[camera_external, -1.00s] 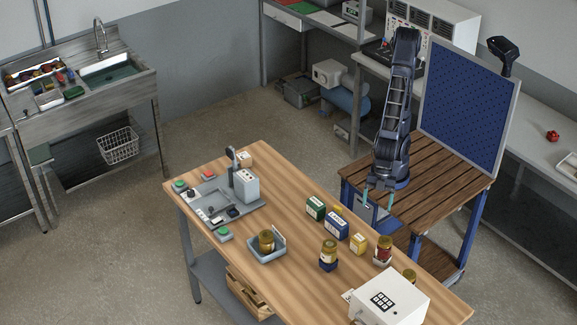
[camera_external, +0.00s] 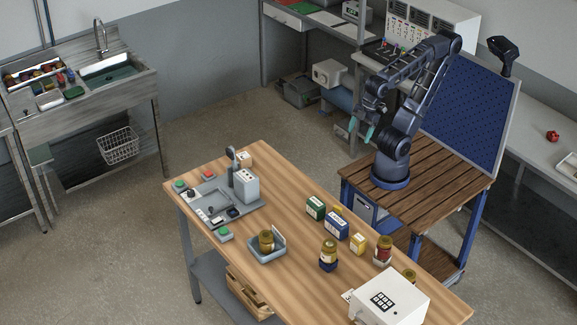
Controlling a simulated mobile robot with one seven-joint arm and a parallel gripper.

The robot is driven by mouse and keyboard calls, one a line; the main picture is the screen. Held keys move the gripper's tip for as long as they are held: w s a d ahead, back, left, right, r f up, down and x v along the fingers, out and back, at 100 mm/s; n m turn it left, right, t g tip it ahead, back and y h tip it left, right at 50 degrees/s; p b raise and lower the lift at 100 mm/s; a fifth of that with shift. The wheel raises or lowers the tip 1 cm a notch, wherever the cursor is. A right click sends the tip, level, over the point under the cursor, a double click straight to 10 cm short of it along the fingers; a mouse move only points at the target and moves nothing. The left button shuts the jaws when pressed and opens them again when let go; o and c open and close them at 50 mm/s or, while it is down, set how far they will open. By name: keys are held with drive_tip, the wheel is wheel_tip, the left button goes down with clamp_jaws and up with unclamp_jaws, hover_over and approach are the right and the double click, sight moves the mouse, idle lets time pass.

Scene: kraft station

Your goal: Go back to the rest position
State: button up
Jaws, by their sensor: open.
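My gripper (camera_external: 361,129) is open and empty, with teal fingertips pointing downward. My dark arm (camera_external: 420,85) is bent, rising from the slatted wooden cart (camera_external: 435,193) and folding over to the left. Nothing is between the fingers.
The wooden table (camera_external: 300,225) holds a grey station (camera_external: 215,200), a blue tray with a jar (camera_external: 267,250), several boxes and jars, and a white keypad box (camera_external: 390,297). A blue pegboard (camera_external: 470,110) stands behind my arm. The air around my gripper looks free.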

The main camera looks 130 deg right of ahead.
drive_tip(key=shift+s+d+f, duration=0.15)
drive_tip(key=shift+s+d, duration=0.35)
drive_tip(key=shift+s, duration=0.3)
